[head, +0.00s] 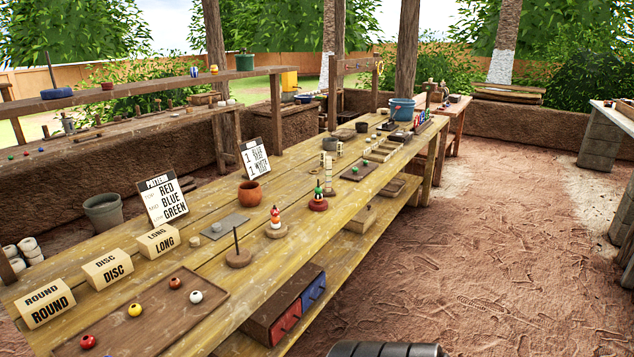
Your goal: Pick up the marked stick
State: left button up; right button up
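I cannot make out for certain which thing is the marked stick. A thin dark stick (236,242) stands upright on a round brown base (238,259) on the long wooden table. To its right, a stand with red, white and orange pieces (275,217) and a stand with green and dark pieces (318,192) hold stacked beads. No marking shows on the bare stick at this size. Neither of my grippers is in view.
The long table (120,253) bears block signs (107,269), a brown tray (150,318) with loose beads, a clay pot (250,193) and a blue bucket (402,109) at the far end. Drawers (288,309) sit on its lower shelf. The dirt floor (480,240) on the right is open.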

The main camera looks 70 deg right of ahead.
aim_at(328, 192)
jog(key=i+z, duration=0.1)
jog(key=z, duration=0.3)
jog(key=i+z, duration=0.1)
jog(key=z, duration=0.3)
jog(key=i+j+z, duration=0.1)
jog(key=z, duration=0.25)
